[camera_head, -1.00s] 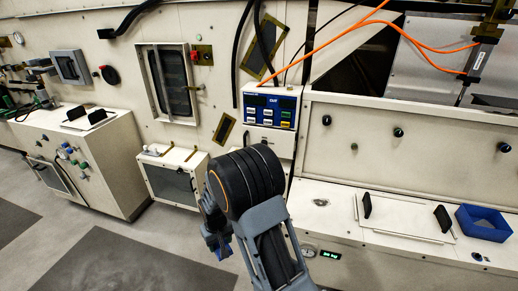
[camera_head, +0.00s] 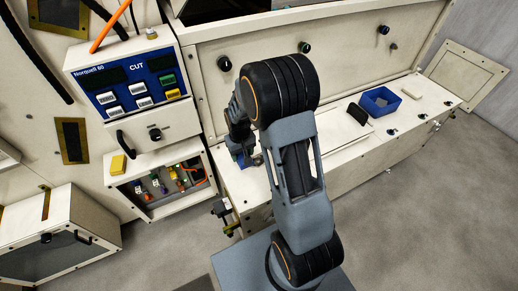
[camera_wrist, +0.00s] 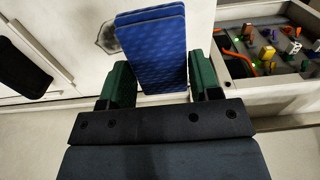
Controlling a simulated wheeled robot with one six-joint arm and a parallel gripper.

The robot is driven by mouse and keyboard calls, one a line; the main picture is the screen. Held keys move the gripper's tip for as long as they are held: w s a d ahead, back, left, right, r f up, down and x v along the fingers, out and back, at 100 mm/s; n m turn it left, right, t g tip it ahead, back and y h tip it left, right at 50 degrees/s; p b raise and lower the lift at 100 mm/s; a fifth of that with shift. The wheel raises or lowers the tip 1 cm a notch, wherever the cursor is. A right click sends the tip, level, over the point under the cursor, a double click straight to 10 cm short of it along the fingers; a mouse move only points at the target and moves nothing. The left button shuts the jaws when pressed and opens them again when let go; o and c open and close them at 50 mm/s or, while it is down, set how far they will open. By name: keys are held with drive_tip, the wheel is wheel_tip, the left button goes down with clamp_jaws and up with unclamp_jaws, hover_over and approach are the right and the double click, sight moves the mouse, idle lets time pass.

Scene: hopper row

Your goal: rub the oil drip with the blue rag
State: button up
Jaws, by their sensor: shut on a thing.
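My gripper (camera_wrist: 161,84) is shut on the blue rag (camera_wrist: 153,45), a folded patterned pad between its two green fingers. The oil drip (camera_wrist: 108,37) is a dark grey spot on the white top, just left of the rag in the wrist view. The rag's edge is beside the spot; I cannot tell whether it touches or covers part of it. In the head view my gripper (camera_head: 243,143) is low over the left end of the white ledge, partly behind my arm, with a little of the rag (camera_head: 243,159) showing.
A blue open bin (camera_head: 380,102) and a black handle (camera_head: 357,114) are on the ledge (camera_head: 415,112) to the right. An open box of wires and connectors (camera_head: 165,187) lies left of my gripper. The control panel (camera_head: 134,84) stands above it.

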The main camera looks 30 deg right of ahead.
drive_tip(key=shift+w+d+f+b, duration=0.2)
drive_tip(key=shift+d+f+b, duration=0.25)
drive_tip(key=shift+d+b, duration=0.2)
drive_tip(key=shift+w+d+f+b, duration=0.2)
drive_tip(key=shift+d+f+b, duration=0.25)
drive_tip(key=shift+d, duration=0.35)
drive_tip(key=shift+w+d+f+b, duration=0.2)
drive_tip(key=shift+d+f+b, duration=0.2)
drive_tip(key=shift+d+b, duration=0.3)
wheel_tip(320, 180, down, 7)
drive_tip(key=b, duration=0.5)
drive_tip(key=shift+s+f, duration=0.15)
drive_tip(key=d, duration=0.5)
drive_tip(key=shift+d, duration=1.35)
drive_tip(key=shift+a, duration=0.15)
